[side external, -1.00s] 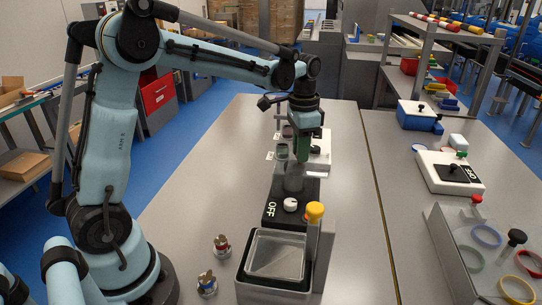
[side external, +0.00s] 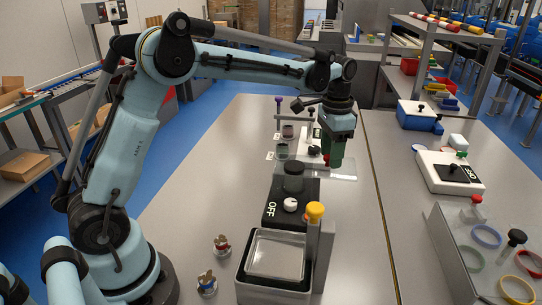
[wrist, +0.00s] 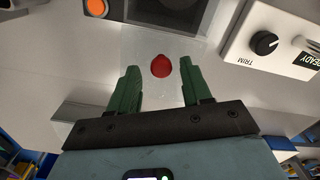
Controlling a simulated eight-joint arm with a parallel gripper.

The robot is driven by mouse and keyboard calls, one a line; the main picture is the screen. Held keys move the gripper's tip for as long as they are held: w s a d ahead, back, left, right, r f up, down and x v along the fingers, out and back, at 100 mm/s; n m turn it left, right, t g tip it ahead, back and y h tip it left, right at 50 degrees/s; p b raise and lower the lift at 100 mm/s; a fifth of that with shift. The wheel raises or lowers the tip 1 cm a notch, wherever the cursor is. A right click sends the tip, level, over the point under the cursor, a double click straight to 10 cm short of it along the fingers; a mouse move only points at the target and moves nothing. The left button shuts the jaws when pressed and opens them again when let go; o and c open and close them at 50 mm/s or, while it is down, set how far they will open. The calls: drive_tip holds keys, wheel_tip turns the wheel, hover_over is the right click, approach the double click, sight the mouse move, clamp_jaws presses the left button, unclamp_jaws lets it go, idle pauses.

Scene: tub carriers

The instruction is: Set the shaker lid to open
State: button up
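The shaker (side external: 268,214) is a dark-topped unit marked OFF, with a white knob and a dark round holder (side external: 293,178) on top. Its lid (side external: 345,171) is a clear sheet sticking out to the right of the body, leaving the holder uncovered. A red knob (wrist: 161,66) stands on the clear lid (wrist: 140,45) in the wrist view. My gripper (side external: 331,164) is at the lid, right of the shaker. In the wrist view its green fingers (wrist: 161,68) are apart, with the red knob between their tips and gaps on both sides. The hinge is hard to make out.
A white box (wrist: 270,40) with a TRIM knob and READY label stands close by.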

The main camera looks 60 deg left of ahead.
wheel_tip(320, 180, up, 12)
idle(0.8)
drive_tip(key=n+t, duration=0.2)
drive_tip(key=t, duration=0.2)
approach(328, 157)
drive_tip(key=s+r, duration=0.3)
drive_tip(key=s, duration=0.3)
drive_tip(key=s+d+f+n+t, duration=0.1)
drive_tip(key=s+f+n+t, duration=0.1)
drive_tip(key=s+f, duration=0.7)
drive_tip(key=shift+n+t, duration=0.3)
drive_tip(key=shift+t, duration=0.3)
